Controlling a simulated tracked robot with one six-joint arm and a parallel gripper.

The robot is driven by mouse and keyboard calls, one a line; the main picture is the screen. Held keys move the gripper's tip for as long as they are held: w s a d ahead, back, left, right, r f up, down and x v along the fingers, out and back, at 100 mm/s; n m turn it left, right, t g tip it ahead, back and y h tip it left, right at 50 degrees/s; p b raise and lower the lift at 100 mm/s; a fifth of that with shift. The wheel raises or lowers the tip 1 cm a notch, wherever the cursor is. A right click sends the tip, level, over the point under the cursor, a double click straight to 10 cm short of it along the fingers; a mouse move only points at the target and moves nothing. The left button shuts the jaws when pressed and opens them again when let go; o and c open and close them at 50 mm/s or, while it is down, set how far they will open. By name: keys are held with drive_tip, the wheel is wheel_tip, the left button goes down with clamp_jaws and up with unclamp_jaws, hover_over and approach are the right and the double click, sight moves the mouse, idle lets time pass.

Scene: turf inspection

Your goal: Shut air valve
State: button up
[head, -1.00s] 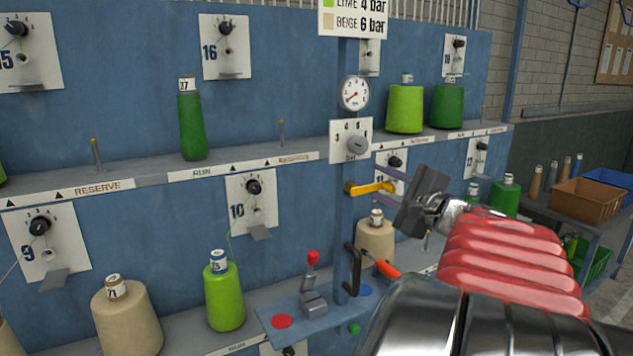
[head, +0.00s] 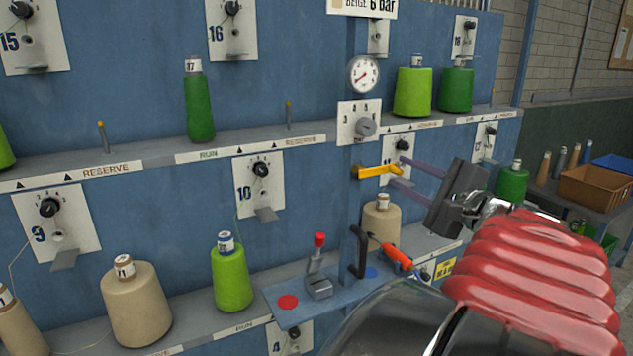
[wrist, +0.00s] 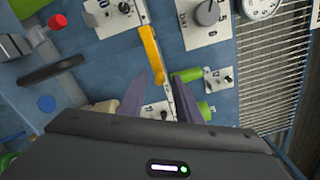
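The yellow air valve handle (head: 376,172) sticks out roughly level to the right, across the blue upright post. The gauge (head: 363,74) and a dial plate (head: 359,123) are above it. My gripper (head: 399,171) is open, with its two purple fingers to the right of the handle, one higher and one lower, near its free end. In the wrist view the handle (wrist: 150,50) runs down toward the space between the fingertips (wrist: 162,72). I cannot tell whether either finger touches it.
Below the handle are a red-knobbed lever (head: 318,262), a black curved handle (head: 358,252) and an orange-handled tool (head: 396,256) at the small blue shelf. A beige cone (head: 382,222) stands close behind. Green cones (head: 412,92) stand on the shelf above right.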

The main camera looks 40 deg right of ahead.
drive_tip(key=v, duration=0.8)
drive_tip(key=shift+w, duration=0.1)
idle(0.4)
drive_tip(key=w+a+f+n+g+y, duration=0.3)
drive_tip(key=w+a+f+n+g, duration=0.25)
drive_tip(key=a+f, duration=0.6)
drive_tip(key=w+a+f+n+g+y, duration=0.3)
drive_tip(key=w+a+f+n+g, duration=0.3)
drive_tip(key=a+f, duration=0.55)
drive_tip(key=s+a+n+h, duration=0.1)
drive_tip(key=s+a+n, duration=0.3)
drive_tip(key=a+n, duration=0.3)
drive_tip(key=s+a+n+h, duration=0.1)
drive_tip(key=s+a+n, duration=0.2)
drive_tip(key=a+n, duration=0.4)
drive_tip(key=shift+s+a+r, duration=0.15)
drive_tip(key=shift+s+a, duration=0.25)
drive_tip(key=shift+a, duration=0.25)
drive_tip(key=shift+g, duration=0.25)
